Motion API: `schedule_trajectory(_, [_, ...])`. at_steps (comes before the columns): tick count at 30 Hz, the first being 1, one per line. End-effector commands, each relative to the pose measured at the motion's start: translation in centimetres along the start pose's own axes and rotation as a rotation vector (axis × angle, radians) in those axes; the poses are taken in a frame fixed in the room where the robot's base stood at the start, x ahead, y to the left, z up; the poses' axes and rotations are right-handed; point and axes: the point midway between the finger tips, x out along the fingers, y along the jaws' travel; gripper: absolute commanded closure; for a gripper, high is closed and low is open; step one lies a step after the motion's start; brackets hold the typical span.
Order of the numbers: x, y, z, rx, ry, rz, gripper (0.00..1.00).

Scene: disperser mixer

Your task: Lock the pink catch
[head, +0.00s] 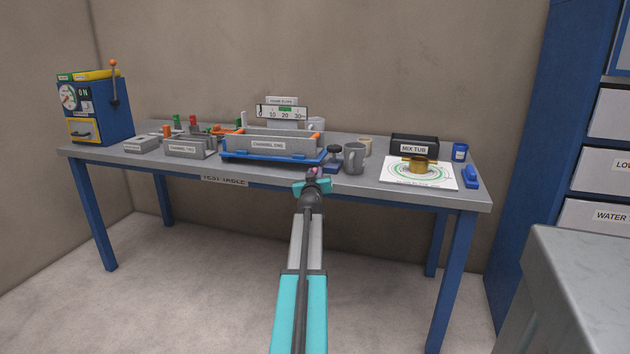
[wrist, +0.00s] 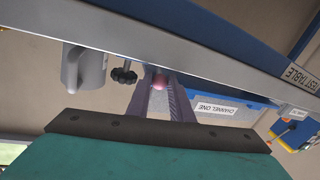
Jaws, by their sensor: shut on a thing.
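In the head view my gripper (head: 312,174) is at the table's front edge, near the right end of the blue tray labelled CHANNEL ONE (head: 232,156). The catch is mostly hidden there by my gripper and wrist. Whether the catch is locked cannot be told from these views.
A dark knob (head: 334,150) and a grey mug (head: 353,158) stand just right of my gripper. The test table (head: 370,182) also bears CHANNEL TWO (head: 185,149), a blue lever box (head: 98,108) and a brass pot (head: 424,164) on a white sheet. The floor in front is clear.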

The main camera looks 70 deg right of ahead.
Motion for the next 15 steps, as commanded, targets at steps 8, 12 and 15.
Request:
schedule_trajectory(8, [0.18,-0.20,0.06,0.000,0.004,0.012,1.00])
schedule_trajectory(12, [0.18,-0.25,0.07,0.000,0.002,0.018,1.00])
schedule_trajectory(15, [0.18,-0.28,0.10,0.000,0.001,0.023,1.00])
